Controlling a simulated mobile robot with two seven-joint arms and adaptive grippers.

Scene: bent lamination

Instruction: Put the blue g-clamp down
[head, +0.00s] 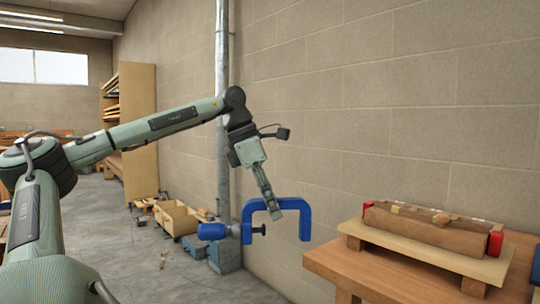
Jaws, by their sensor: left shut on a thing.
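The blue g-clamp (303,220) hangs in the air in the head view, left of the wooden bench (329,263). Its frame arches over the top, with the blue handle and dark screw at the lower left. My left gripper (273,207) comes down from above and is shut on the top bar of the g-clamp. The fingertips are partly hidden at the clamp. The clamp appears apart from the bench top. My right gripper is not in view.
On the bench, a pale board (425,253) bears a brown wrapped form (420,225) with red pieces at its ends. The near left part of the bench top is clear. A metal pipe (222,90) stands against the block wall. Wooden boxes (177,218) lie on the floor.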

